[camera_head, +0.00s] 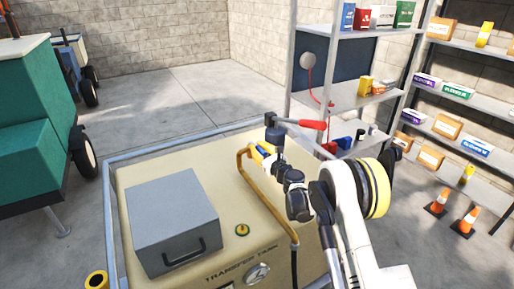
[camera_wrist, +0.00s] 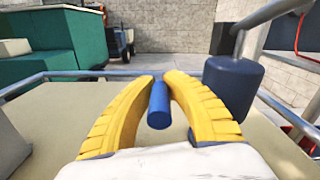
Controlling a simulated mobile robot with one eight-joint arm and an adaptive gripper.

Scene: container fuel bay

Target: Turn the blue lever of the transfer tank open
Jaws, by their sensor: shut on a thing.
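The blue lever (camera_wrist: 159,106) shows in the wrist view as a short round bar, end towards the camera, between my yellow fingers. My gripper (camera_wrist: 160,78) is shut on it, one finger on each side. In the head view my gripper (camera_head: 260,152) is over the far part of the cream transfer tank (camera_head: 150,180); there the lever is mostly hidden by the fingers and wrist. A dark blue cylinder (camera_wrist: 232,85) stands just right of my gripper. It also shows in the head view (camera_head: 275,135).
A red handle (camera_head: 312,124) sticks out right of the blue cylinder. A bent yellow pipe (camera_head: 258,192) runs beside my wrist. A grey box (camera_head: 172,222) and a gauge (camera_head: 257,273) are on the tank. A metal rail (camera_head: 180,142) runs around it. Shelves (camera_head: 358,98) stand behind right.

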